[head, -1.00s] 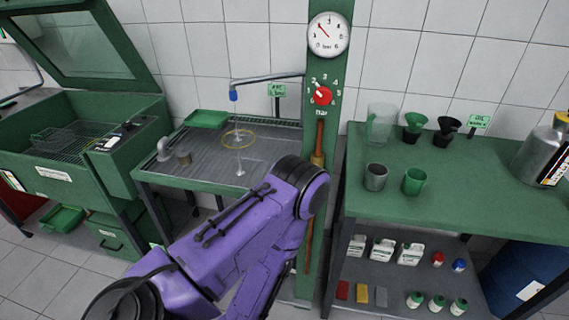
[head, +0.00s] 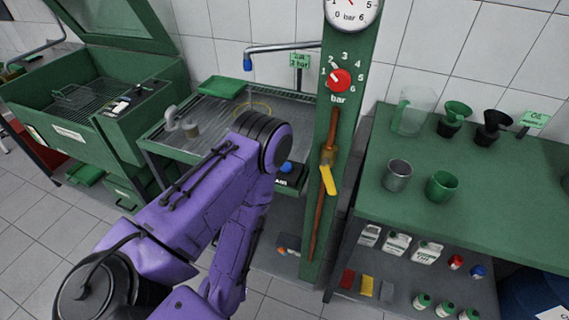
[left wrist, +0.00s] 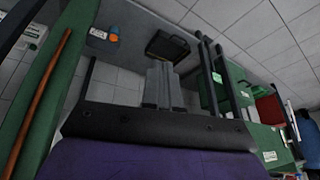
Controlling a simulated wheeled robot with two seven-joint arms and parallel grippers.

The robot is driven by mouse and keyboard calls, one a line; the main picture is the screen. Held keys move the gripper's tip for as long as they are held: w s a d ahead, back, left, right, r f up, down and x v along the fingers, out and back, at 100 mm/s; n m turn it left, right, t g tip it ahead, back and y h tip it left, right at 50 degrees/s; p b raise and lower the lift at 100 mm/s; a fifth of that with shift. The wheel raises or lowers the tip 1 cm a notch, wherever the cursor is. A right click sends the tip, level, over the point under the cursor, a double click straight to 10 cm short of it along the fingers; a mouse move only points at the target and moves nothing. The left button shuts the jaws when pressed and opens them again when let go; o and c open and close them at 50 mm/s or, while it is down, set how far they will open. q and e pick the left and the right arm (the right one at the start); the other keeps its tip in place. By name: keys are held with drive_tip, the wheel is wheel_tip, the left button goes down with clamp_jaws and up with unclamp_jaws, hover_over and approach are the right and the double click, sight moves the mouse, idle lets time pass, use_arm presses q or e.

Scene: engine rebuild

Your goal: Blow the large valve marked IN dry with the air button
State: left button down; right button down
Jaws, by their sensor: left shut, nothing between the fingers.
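A round blue button (head: 286,168) sits on a black box with a partly covered label, at the front edge of the draining table (head: 207,105), just right of my purple left arm. A blue-tipped air nozzle (head: 247,65) hangs from a pipe over the table. Part of a yellow ring (head: 253,106) shows on the table below it; my arm hides the rest, and I cannot see the valve. My left gripper (left wrist: 163,108) shows in the left wrist view, shut and empty. In the head view my own arm hides it. My right gripper is in no view.
A green post with a gauge (head: 350,10), a red knob (head: 339,80) and a yellow lever (head: 327,180) stands right of my arm. A green bench (head: 480,215) with cups and funnels is further right. A green washing cabinet (head: 90,130) stands left.

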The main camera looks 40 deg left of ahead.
use_arm(q)
drive_tip(key=w+a+r+n+t+h+p, duration=0.1)
drive_tip(key=w+r+n+p, duration=0.5)
drive_tip(key=w+r, duration=0.8)
drive_tip(key=w+a+r+n+t+h+p, duration=0.1)
drive_tip(key=w+r+n+t+h+p, duration=0.2)
drive_tip(key=w+r+n, duration=0.9)
drive_tip(key=w+r+p, duration=0.3)
drive_tip(key=r, duration=0.6)
drive_tip(key=shift+w+r+h, duration=0.25)
drive_tip(key=shift+h, duration=0.05)
drive_tip(key=shift+f, duration=0.15)
wheel_tip(320, 180, down, 8)
drive_tip(key=b, duration=0.7)
drive_tip(key=shift+b, duration=0.35)
drive_tip(key=shift+f, duration=0.3)
drive_tip(key=shift+f, duration=0.15)
